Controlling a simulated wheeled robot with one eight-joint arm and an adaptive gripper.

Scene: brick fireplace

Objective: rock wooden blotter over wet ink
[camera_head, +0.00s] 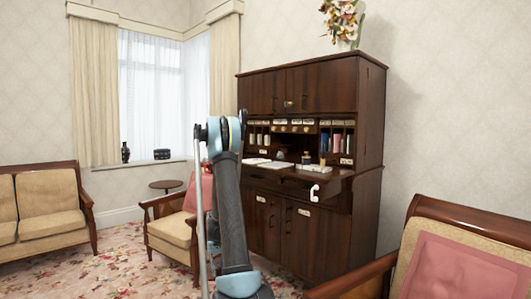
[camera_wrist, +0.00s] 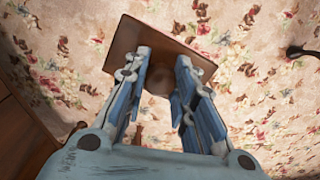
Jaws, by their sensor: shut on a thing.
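In the wrist view, my gripper (camera_wrist: 163,62) is shut on the wooden blotter (camera_wrist: 142,36). The blotter is a flat brown board with a rounded knob between my fingers. It is held in the air above the floral carpet, clear of any desk surface. In the head view, my arm hides the gripper and blotter. Pale papers (camera_head: 276,165) lie on the open writing surface of the dark wooden secretary desk (camera_head: 333,229). Wet ink cannot be made out at this size. A small bottle-like item (camera_head: 306,158) stands on the desk surface.
An armchair (camera_head: 170,229) stands left of the desk, partly behind my arm. Another chair with a pink cushion (camera_head: 456,268) is at front right. A sofa (camera_head: 45,207) and small round table (camera_head: 165,184) are at left. Patterned carpet (camera_head: 110,262) is open at left.

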